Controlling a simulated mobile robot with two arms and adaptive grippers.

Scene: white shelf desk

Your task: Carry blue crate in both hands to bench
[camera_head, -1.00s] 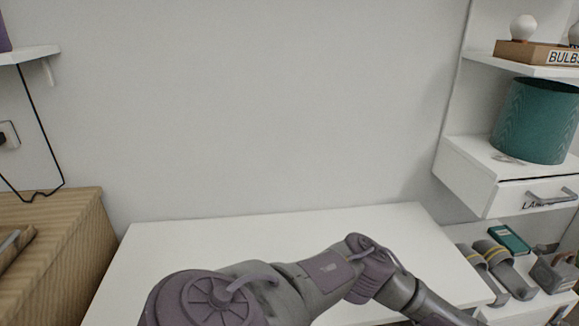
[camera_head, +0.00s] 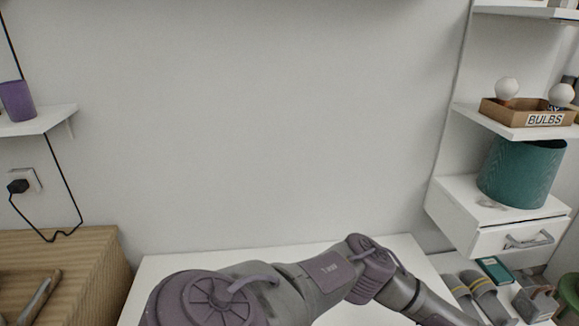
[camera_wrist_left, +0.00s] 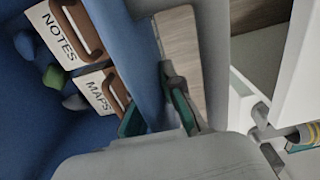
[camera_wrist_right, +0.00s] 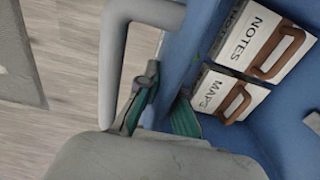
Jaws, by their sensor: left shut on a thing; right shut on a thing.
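The blue crate shows in the left wrist view (camera_wrist_left: 140,45) and right wrist view (camera_wrist_right: 193,40); the head view does not show it. Inside it stand two white boxes with brown handles, NOTES (camera_wrist_left: 62,32) and MAPS (camera_wrist_left: 100,90), and small rounded green, blue and grey items (camera_wrist_left: 54,77). My left gripper (camera_wrist_left: 157,105) is shut on one crate wall, with a green-padded finger on each side. My right gripper (camera_wrist_right: 164,105) is shut on another wall the same way. A white tabletop, perhaps the bench (camera_head: 205,258), lies low in the head view, partly hidden by my arm.
A wooden cabinet (camera_head: 75,250) stands at left below a small shelf (camera_head: 40,120). White shelves at right hold a BULBS tray (camera_head: 525,112) and a teal pot (camera_head: 522,172); slippers (camera_head: 487,298) lie lower. Wood floor (camera_wrist_right: 80,70) shows beside the crate.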

